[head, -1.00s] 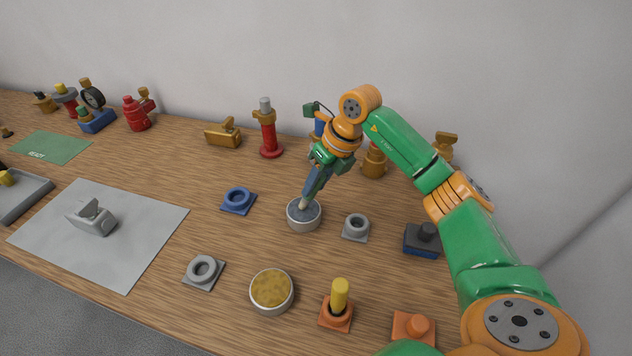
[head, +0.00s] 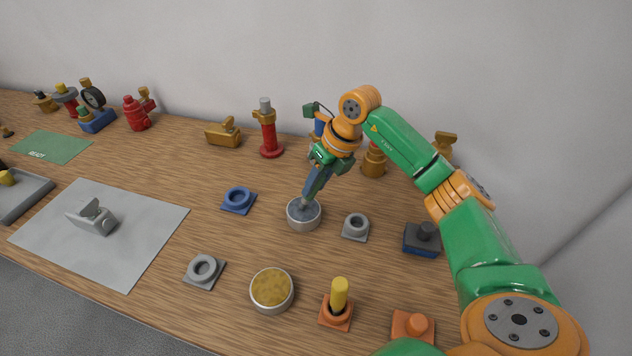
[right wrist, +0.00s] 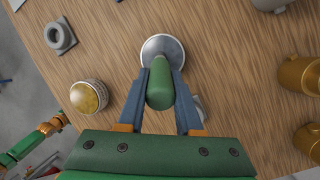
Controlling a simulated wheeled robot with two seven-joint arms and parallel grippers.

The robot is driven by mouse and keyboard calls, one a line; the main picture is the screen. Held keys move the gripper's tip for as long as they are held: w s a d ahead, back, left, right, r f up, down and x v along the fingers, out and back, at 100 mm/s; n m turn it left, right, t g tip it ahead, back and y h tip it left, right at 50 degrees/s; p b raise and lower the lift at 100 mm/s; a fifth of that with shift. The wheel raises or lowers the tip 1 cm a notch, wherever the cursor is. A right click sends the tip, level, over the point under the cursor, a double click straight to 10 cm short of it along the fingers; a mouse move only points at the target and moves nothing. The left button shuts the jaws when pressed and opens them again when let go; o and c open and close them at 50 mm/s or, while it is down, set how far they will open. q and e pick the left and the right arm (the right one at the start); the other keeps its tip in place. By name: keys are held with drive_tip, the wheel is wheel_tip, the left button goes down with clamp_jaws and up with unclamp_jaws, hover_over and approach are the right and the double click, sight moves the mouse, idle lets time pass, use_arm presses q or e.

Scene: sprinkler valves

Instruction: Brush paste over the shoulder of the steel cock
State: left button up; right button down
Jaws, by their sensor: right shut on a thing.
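The steel cock (head: 92,216), a grey piece with a raised upper part, sits on the pale grey mat (head: 145,220) at the left of the head view. My right gripper (head: 318,180) is shut on a brush, whose green handle (right wrist: 160,88) shows between the fingers in the right wrist view. The brush points down into a round pot of grey paste (head: 292,221), and its tip looks grey. The pot also shows in the right wrist view (right wrist: 153,42). The gripper is well to the right of the cock. My left gripper is not in view.
A tin of yellow-brown paste (head: 271,288) stands in front of the grey pot. Blue (head: 238,200) and grey (head: 355,227) ring holders and an orange stand with a yellow peg (head: 338,300) surround it. Several valves line the wall. Bare wood lies between mat and pot.

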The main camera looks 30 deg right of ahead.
wheel_tip(320, 180, up, 7)
drive_tip(key=p, duration=0.6)
drive_tip(key=shift+r, duration=0.1)
drive_tip(key=shift+w+f, duration=0.1)
drive_tip(key=shift+f, duration=0.1)
